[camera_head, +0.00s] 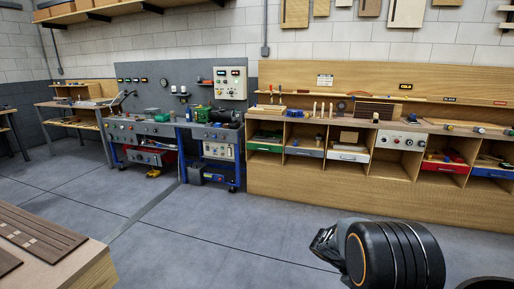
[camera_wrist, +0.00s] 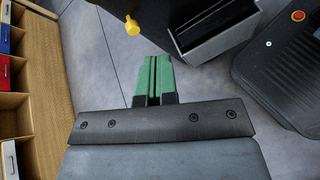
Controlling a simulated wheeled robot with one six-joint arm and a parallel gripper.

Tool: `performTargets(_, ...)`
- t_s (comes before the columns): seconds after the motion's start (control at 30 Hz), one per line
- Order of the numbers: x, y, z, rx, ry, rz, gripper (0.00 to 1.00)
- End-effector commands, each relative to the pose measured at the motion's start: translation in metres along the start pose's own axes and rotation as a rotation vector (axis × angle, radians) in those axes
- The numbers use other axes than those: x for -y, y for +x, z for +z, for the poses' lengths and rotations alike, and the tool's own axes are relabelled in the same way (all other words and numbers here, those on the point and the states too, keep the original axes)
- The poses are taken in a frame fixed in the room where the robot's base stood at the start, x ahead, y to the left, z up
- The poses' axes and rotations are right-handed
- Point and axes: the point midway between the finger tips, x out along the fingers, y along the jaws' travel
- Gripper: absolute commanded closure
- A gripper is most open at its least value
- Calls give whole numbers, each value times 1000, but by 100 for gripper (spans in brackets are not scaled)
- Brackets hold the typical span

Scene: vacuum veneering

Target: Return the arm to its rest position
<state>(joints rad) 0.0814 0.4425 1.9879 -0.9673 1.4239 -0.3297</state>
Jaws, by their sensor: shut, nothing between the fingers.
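My gripper (camera_wrist: 154,80) shows in the wrist view with its two green fingers together and nothing between them. It is above the grey floor, clear of the wooden bench at the left of that view. In the head view, a dark rounded part of my arm (camera_head: 390,255) is at the lower right, in front of the long bench. My fingers are not visible in the head view.
A long wooden bench (camera_head: 262,182) with coloured drawers runs along the back wall. Blue-legged workstations (camera_head: 183,157) stand left of it. A wooden table corner (camera_head: 85,268) is at the lower left. The grey floor (camera_head: 215,225) between is clear.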

Motion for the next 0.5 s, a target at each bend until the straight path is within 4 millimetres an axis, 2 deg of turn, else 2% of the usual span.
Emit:
performTargets(0.03,4,-28,40,-98,78,-38,100)
performTargets(0.1,19,-52,68,-234,181,-103,100)
performTargets(0.3,60,-122,134,-611,460,-292,100)
performTargets(0.5,89,-177,178,-905,668,-465,100)
